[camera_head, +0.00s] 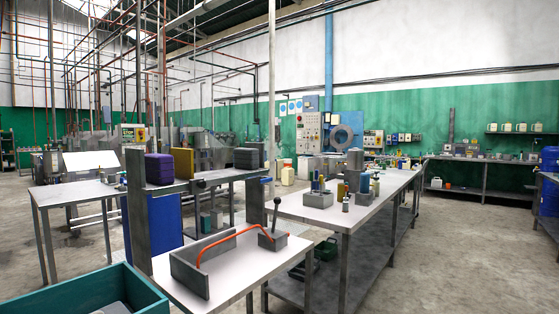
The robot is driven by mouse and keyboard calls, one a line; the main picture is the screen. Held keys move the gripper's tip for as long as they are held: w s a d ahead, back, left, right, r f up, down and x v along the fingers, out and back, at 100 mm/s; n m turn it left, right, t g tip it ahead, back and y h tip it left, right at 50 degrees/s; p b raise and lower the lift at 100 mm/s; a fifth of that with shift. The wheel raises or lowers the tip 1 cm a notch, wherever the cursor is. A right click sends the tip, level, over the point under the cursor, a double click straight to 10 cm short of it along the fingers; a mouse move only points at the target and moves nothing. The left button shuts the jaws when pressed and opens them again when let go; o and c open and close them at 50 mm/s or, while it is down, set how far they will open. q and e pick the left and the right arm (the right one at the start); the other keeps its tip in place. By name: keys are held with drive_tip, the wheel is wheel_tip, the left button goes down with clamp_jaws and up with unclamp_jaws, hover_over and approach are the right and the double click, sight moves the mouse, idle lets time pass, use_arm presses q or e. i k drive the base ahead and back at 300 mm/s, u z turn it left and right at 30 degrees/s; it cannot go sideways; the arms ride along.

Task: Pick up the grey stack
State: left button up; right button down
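The grey stack (246,158) is a small dark grey block with a layered look. It sits at the right end of a narrow raised grey shelf, left of the middle of the head view. A yellow piece (182,162) and a purple stack (159,168) stand on the same shelf to its left, with a gap between the yellow piece and the grey stack. Neither of my grippers shows in the head view.
In front is a small white table (234,272) with a grey bracket, an orange curved bar and a lever. A teal crate (139,281) is at the bottom left. A long workbench (330,213) with bottles stands right of the shelf. Open floor (455,255) lies further right.

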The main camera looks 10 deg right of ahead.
sight(248, 159)
drive_tip(key=z, duration=0.65)
drive_tip(key=i, duration=0.85)
drive_tip(key=z, duration=0.45)
drive_tip(key=i, duration=0.95)
drive_tip(key=u, duration=0.2)
